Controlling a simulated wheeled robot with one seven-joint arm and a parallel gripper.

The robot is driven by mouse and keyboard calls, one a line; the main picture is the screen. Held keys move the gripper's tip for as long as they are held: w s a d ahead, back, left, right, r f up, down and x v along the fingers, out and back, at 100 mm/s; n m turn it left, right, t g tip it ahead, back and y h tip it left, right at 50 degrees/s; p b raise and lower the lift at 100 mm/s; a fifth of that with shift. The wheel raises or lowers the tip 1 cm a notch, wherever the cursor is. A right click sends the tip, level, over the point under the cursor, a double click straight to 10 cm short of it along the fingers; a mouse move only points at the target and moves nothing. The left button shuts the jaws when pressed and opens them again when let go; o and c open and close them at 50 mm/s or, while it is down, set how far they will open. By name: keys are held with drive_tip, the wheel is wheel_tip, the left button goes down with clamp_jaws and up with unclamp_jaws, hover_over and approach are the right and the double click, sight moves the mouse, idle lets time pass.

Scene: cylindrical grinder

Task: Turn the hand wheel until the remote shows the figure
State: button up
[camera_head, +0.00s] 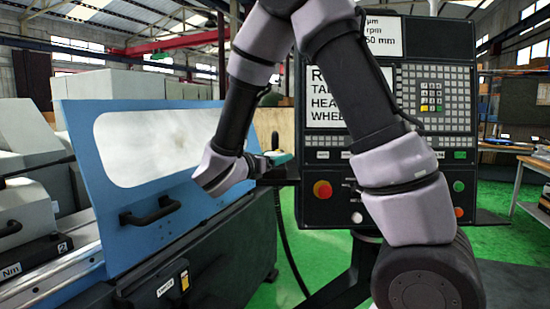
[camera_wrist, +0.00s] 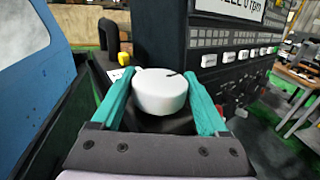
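A white round hand wheel (camera_wrist: 162,92) with a small dark mark on its top shows in the wrist view. It sits on a dark body that may be the remote, mostly hidden by the wheel and my fingers. My gripper (camera_wrist: 161,77) has its teal fingers on both sides of the wheel. They lie close along its sides, but I cannot tell whether they press on it. In the head view my gripper (camera_head: 278,157) is left of the control panel, and the wheel cannot be made out there. No figure on the remote is readable.
The black control panel (camera_head: 440,115) stands close by, its screen (camera_head: 325,85) partly covered by my arm. A blue machine door (camera_head: 85,140) with a black handle (camera_head: 150,211) is at left. Green floor (camera_head: 310,255) shows between them.

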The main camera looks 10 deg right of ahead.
drive_tip(key=c, duration=0.8)
drive_tip(key=shift+m+g+h, duration=0.3)
drive_tip(key=m+g+h, duration=0.3)
drive_tip(key=g, duration=0.2)
drive_tip(key=shift+m, duration=0.4)
drive_tip(key=m+g, duration=0.2)
drive_tip(key=g, duration=0.1)
drive_tip(key=m+g+h, duration=0.1)
drive_tip(key=m+g, duration=0.1)
drive_tip(key=g, duration=0.2)
drive_tip(key=shift+m, duration=0.3)
drive_tip(key=m+g, duration=0.2)
drive_tip(key=g, duration=0.1)
drive_tip(key=m+g+y, duration=0.1)
drive_tip(key=m+g, duration=0.1)
drive_tip(key=g, duration=0.2)
drive_tip(key=shift+f+m+y, duration=0.1)
drive_tip(key=shift+m+y, duration=0.2)
drive_tip(key=shift+s+m+g+y, duration=0.15)
drive_tip(key=shift+m+g+y, duration=1.6)
drive_tip(key=shift+g, duration=0.75)
drive_tip(key=shift+m+g+y, duration=0.4)
drive_tip(key=shift+m+y, duration=0.05)
